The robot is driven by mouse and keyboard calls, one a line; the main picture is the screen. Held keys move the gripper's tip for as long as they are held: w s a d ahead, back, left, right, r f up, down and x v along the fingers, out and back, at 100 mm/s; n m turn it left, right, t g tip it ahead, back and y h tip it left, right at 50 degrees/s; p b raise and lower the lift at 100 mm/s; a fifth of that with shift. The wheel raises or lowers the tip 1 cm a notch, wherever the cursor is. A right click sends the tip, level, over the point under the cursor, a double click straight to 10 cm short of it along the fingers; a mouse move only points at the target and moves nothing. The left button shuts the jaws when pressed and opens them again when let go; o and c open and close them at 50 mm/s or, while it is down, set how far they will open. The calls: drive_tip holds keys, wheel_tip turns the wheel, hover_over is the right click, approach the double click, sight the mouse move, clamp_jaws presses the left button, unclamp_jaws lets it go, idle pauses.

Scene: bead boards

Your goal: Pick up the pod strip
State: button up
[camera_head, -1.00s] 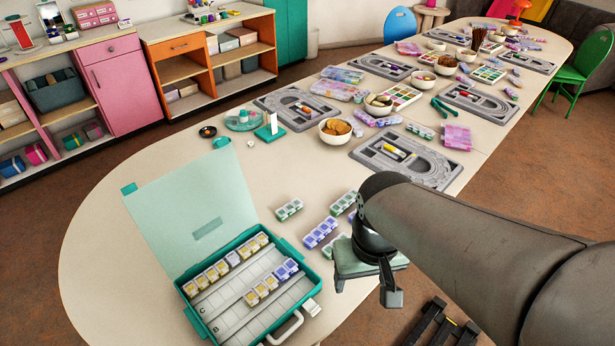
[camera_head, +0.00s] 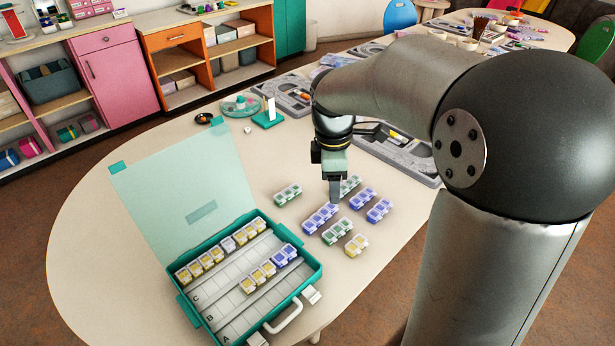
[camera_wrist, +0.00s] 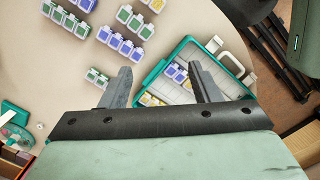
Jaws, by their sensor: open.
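Several short pod strips lie loose on the table; which one the task means cannot be told. In the head view they are a lone green strip (camera_head: 288,194), a blue-purple strip (camera_head: 320,218), a green one (camera_head: 337,231), a yellow one (camera_head: 356,245), two more purple ones (camera_head: 363,199) (camera_head: 379,210), and a green one (camera_head: 351,185) partly behind my gripper. My gripper (camera_head: 335,200) is above the blue-purple strip's far end. In the wrist view my gripper (camera_wrist: 160,70) is open and empty, with the lone green strip (camera_wrist: 97,77) beside one finger and the blue-purple strip (camera_wrist: 119,43) beyond.
An open teal case (camera_head: 318,268) stands left of the strips, its lid raised, with yellow and blue-purple strips in its rows. A teal stand (camera_head: 268,119) and grey trays (camera_head: 400,156) lie farther back. The table's left side is bare.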

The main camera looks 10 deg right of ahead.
drive_tip(key=w+f+n+b, duration=0.3)
drive_tip(key=w+f+n, duration=0.4)
drive_tip(key=w+n, duration=0.45)
drive_tip(key=m, duration=0.2)
hover_over(322, 214)
drive_tip(key=shift+n+y, duration=0.25)
drive_tip(key=shift+y, duration=0.15)
drive_tip(key=f, duration=1.1)
drive_tip(key=shift+w+d+f, duration=0.1)
drive_tip(key=shift+w+f, duration=0.25)
drive_tip(key=shift+w, duration=0.05)
drive_tip(key=shift+s+f+p, duration=0.15)
drive_tip(key=shift+f+p, duration=0.1)
drive_tip(key=shift+f, duration=1.1)
drive_tip(key=shift+s+f+p, duration=0.15)
drive_tip(key=shift+f+p, duration=0.05)
drive_tip(key=shift+f, duration=1.15)
drive_tip(key=c, duration=0.9)
